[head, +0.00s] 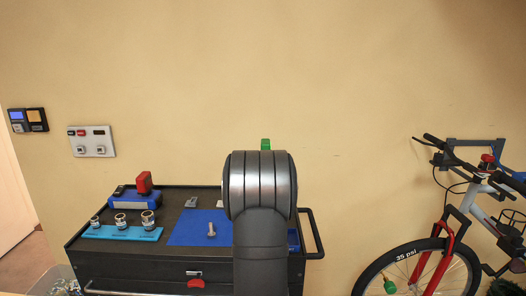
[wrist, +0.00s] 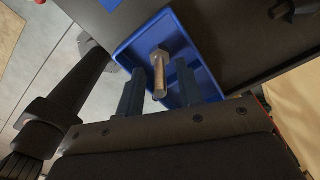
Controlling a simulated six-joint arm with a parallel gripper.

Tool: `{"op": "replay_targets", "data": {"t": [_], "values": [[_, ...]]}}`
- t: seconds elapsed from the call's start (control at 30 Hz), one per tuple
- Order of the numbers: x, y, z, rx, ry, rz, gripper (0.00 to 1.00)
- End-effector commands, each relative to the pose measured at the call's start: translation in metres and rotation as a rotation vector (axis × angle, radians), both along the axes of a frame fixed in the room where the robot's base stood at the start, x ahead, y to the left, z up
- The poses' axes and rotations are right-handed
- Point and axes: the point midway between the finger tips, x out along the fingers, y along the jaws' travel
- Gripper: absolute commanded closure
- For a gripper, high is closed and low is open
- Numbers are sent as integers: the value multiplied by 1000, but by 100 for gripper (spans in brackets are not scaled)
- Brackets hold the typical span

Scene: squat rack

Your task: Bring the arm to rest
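My gripper (wrist: 158,84) shows in the wrist view with its two dark fingers apart. A grey metal bolt (wrist: 160,68) with a hex head shows between and beyond the fingers, with gaps on both sides. The bolt is in a blue tray (wrist: 205,88); I cannot tell whether it stands or lies. In the head view my arm's dark and silver links rise in front of the cart and hide my gripper. A sliver of the blue tray (head: 294,240) shows right of the arm.
A black tool cart (head: 185,262) carries a blue mat (head: 188,232) with another bolt (head: 211,230), a light-blue socket rack (head: 125,233) and a blue-and-red tool. The cart's handle (head: 314,235) is to the right. A bicycle (head: 440,255) stands at far right.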

Motion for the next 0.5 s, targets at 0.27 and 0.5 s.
{"op": "replay_targets", "data": {"t": [0.27,0.5], "values": [[-16,-27,41,0,0,-3,67],[-36,-63,65,0,0,-3,67]]}}
